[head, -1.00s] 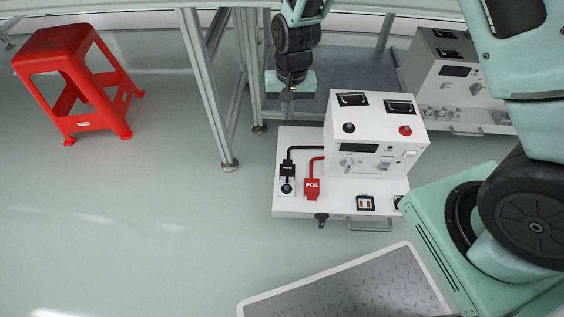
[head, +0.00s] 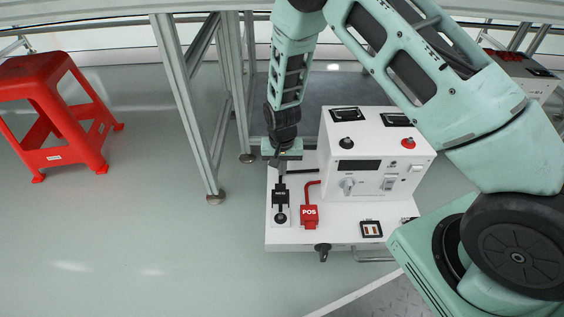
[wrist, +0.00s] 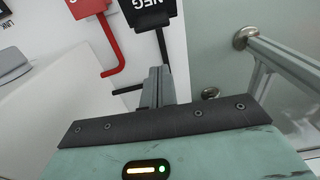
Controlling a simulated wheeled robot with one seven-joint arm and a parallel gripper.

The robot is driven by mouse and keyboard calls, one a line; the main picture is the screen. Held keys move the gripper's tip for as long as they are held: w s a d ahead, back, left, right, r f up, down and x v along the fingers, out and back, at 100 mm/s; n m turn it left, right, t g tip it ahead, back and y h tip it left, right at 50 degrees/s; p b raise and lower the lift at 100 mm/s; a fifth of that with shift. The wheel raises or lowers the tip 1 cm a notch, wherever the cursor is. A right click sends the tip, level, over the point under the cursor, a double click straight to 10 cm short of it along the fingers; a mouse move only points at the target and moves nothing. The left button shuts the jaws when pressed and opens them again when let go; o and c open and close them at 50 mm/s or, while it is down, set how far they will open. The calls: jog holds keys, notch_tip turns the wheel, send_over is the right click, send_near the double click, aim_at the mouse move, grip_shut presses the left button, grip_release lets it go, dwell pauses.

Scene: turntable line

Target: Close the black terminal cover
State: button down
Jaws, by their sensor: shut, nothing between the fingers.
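The black terminal cover (head: 280,196), marked NEG, stands on the white base plate of the instrument unit. The round black terminal (head: 280,218) in front of it shows uncovered. In the wrist view the black cover (wrist: 148,12) is at the top edge, partly cut off. My gripper (head: 281,177) is shut and empty, just behind the cover and over its black cable. In the wrist view its closed fingers (wrist: 159,76) point toward the cover, a little short of it; I cannot tell the exact height gap.
The red POS cover (head: 309,216) and red cable are close on the right. The white instrument box (head: 368,160) rises beside them. A metal frame leg (head: 188,110) stands to the left. A red stool (head: 52,110) is farther left, with clear floor between.

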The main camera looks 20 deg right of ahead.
jog(key=s, duration=0.1)
jog(key=s+a+b, duration=0.1)
jog(key=s, duration=0.1)
jog(key=shift+s+a+r, duration=0.2)
jog(key=shift+s+r, duration=0.05)
jog(key=shift+r, duration=0.1)
